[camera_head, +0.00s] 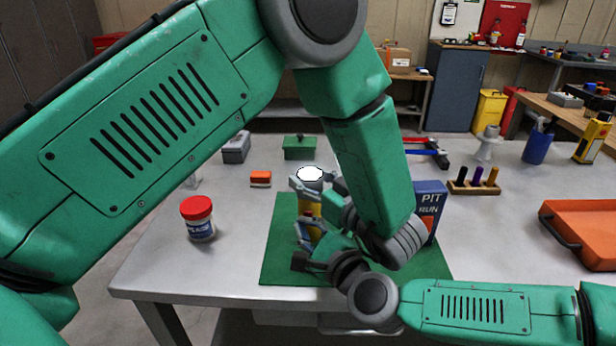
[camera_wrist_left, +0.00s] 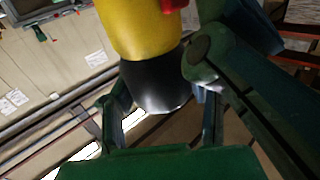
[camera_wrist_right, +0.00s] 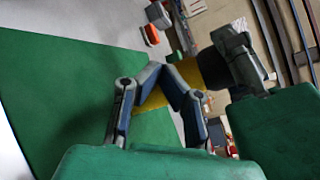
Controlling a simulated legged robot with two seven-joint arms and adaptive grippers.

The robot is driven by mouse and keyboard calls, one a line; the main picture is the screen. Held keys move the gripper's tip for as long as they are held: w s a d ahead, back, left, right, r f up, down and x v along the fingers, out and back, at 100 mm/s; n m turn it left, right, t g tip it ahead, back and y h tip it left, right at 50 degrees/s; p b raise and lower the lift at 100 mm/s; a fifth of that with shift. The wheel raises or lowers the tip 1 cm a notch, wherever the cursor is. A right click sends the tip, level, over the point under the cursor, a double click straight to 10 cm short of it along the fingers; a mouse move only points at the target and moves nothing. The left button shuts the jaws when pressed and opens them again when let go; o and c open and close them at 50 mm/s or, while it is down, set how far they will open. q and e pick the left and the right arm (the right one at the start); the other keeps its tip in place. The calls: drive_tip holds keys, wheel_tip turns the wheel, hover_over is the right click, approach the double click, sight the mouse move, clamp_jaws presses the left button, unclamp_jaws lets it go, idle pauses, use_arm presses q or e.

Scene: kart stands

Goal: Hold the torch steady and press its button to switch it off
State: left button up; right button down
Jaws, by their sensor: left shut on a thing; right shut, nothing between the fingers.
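The torch (camera_head: 310,209) has a yellow body and a dark head, and stands upright over the green mat (camera_head: 279,255). Its top face shows bright white in the head view. My left gripper (camera_head: 318,186) is shut around the torch near its head. In the left wrist view the torch's black head (camera_wrist_left: 155,82) sits between the fingers, with a bit of the red button (camera_wrist_left: 172,5) at the top edge. My right gripper (camera_head: 306,234) is shut and empty, low beside the yellow body. In the right wrist view its closed tips (camera_wrist_right: 163,72) are close to the torch (camera_wrist_right: 188,72); contact is unclear.
A blue PIT RUN box (camera_head: 430,205) stands right of the arms. A red-lidded jar (camera_head: 198,219) is at left. An orange tray (camera_head: 585,232) lies far right.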

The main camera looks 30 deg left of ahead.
drive_tip(key=shift+w+d+r+t, duration=0.1)
drive_tip(key=shift+w+d+t, duration=0.2)
drive_tip(key=shift+w, duration=0.35)
drive_tip(key=shift+s+d, duration=0.4)
drive_tip(key=shift+s, duration=0.6)
drive_tip(key=shift+s+d, duration=0.4)
drive_tip(key=shift+s, duration=0.65)
drive_tip(key=shift+s+d, duration=0.4)
drive_tip(key=shift+s, duration=0.6)
drive_tip(key=s, duration=0.1)
drive_tip(key=s+d, duration=0.1)
drive_tip(key=s, duration=0.1)
drive_tip(key=shift+s+f, duration=0.15)
drive_tip(key=shift+f, duration=0.05)
drive_tip(key=shift+s+d, duration=0.1)
drive_tip(key=shift+s, duration=0.25)
drive_tip(key=shift+w, duration=0.1)
drive_tip(key=shift+w+a, duration=0.7)
drive_tip(key=shift+w, duration=0.6)
drive_tip(key=shift+w+a, duration=0.65)
drive_tip(key=shift+w, duration=0.6)
drive_tip(key=shift+w+a, duration=0.7)
drive_tip(key=shift+w, duration=0.6)
